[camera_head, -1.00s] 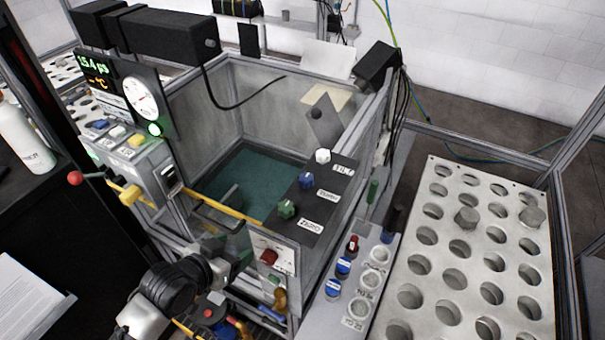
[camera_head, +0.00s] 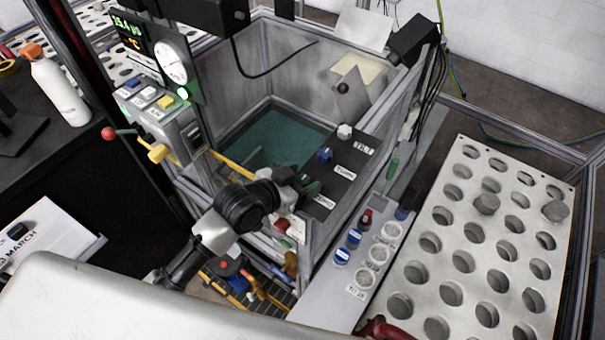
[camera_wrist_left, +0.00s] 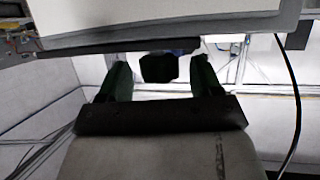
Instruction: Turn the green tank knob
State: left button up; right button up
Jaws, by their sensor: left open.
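The green knob (camera_head: 310,185) is the nearest of a row of knobs on the dark sloping panel (camera_head: 330,200) at the tank's right side. My left gripper (camera_head: 302,182) is at it and hides much of it in the head view. In the left wrist view the knob shows as a dark block (camera_wrist_left: 158,68) between the two fingertips of my open left gripper (camera_wrist_left: 160,80), with a gap on each side. A blue knob (camera_head: 325,155) and a white knob (camera_head: 345,131) sit farther up the panel. My right gripper is not in view.
The open tank (camera_head: 275,135) lies beyond the gripper. A control box with a yellow handle (camera_head: 158,153) stands left of it. A red switch (camera_head: 282,225) sits just below the panel. A metal rack with round holes (camera_head: 470,260) fills the right.

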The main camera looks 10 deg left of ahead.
pick_arm(q)
jog(key=shift+w+d+f, duration=0.1)
jog(key=shift+w+f, duration=0.05)
jog(key=c, duration=0.9)
jog(key=shift+f+m+g+h+b, duration=0.15)
jog(key=shift+m+g+h+b, duration=0.3)
jog(key=shift+b, duration=0.45)
jog(key=m+g+h+b, duration=0.2)
jog(key=m+g+b, duration=0.2)
jog(key=b, duration=0.5)
jog(key=m+g+h+b, duration=0.3)
jog(key=m+g+b, duration=0.2)
jog(key=b, duration=0.5)
jog(key=shift+w+f+m, duration=0.1)
jog(key=shift+m, duration=0.15)
jog(key=m+g+b, duration=0.1)
jog(key=g, duration=0.1)
jog(key=m+g+b, duration=0.1)
jog(key=m+g, duration=0.1)
jog(key=shift+r+m+g, duration=0.2)
jog(key=shift+m+g, duration=0.05)
jog(key=shift+m, duration=0.05)
jog(key=shift+r+m+g+y+b, duration=0.1)
jog(key=shift+m+g+y+b, duration=0.75)
jog(key=shift+m+g, duration=1.05)
jog(key=shift+g, duration=0.3)
